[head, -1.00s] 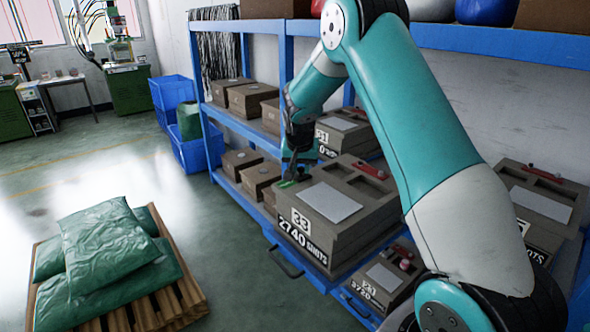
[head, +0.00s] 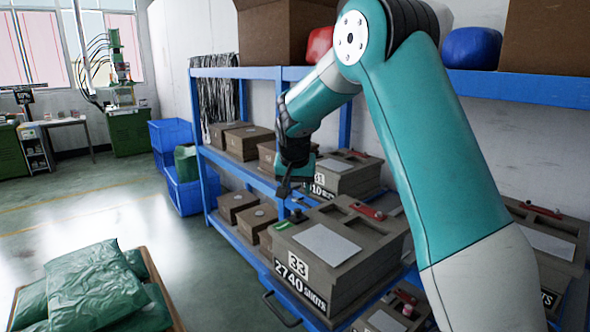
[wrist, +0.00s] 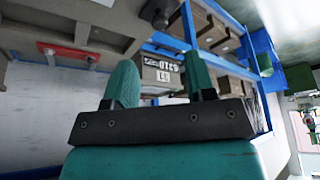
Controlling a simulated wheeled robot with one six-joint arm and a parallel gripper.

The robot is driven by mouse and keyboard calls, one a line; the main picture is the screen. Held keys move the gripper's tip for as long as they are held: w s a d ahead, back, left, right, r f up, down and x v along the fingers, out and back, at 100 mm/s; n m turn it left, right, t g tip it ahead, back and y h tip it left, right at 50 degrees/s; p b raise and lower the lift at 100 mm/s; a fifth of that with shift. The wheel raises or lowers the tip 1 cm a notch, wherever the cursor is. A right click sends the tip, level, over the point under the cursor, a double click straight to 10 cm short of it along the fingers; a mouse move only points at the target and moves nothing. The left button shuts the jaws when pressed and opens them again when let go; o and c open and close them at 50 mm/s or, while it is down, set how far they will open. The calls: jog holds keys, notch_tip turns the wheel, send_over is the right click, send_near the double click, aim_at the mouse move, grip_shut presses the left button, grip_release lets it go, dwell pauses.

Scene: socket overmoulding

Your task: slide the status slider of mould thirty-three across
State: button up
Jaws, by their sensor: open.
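Mould thirty-three (head: 283,278) is a grey-brown block with a "33" label and "2740 SHOTS" on its front, standing on the blue rack. A green strip (head: 296,243) shows at the left edge of its top, with a small dark knob (head: 297,215) behind it; this looks like the status slider. My gripper (head: 289,191) is in the air above and behind that knob, apart from it. In the wrist view the two teal fingers (wrist: 161,82) stand well apart with nothing between them. A dark knob (wrist: 156,14) shows at the top there.
Mould 31 (head: 345,182) stands behind on the same shelf. A grey plate (head: 327,245) and a red bar (head: 365,209) are on top of mould thirty-three. The blue upper shelf (head: 520,92) runs above. Green sacks (head: 95,285) lie on a pallet at left; the floor between is clear.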

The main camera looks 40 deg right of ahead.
jog(key=v, duration=0.8)
jog(key=shift+r+b, duration=0.4)
jog(key=shift+b, duration=0.05)
jog(key=shift+s, duration=0.1)
jog(key=s+a+f+n+y, duration=0.15)
jog(key=s+a+n, duration=0.25)
jog(key=s+a, duration=0.4)
jog(key=s+a+n+y, duration=0.3)
jog(key=s+a+n, duration=0.2)
jog(key=a, duration=0.5)
jog(key=s+a+f+n+g+y, duration=0.1)
jog(key=s+a+n, duration=0.2)
jog(key=s, duration=0.6)
jog(key=s+a+f+n+g+y, duration=0.2)
jog(key=s+a+n, duration=0.1)
jog(key=s+a, duration=0.3)
jog(key=s, duration=0.2)
jog(key=shift+s+a+n, duration=0.25)
jog(key=shift+s+n, duration=0.15)
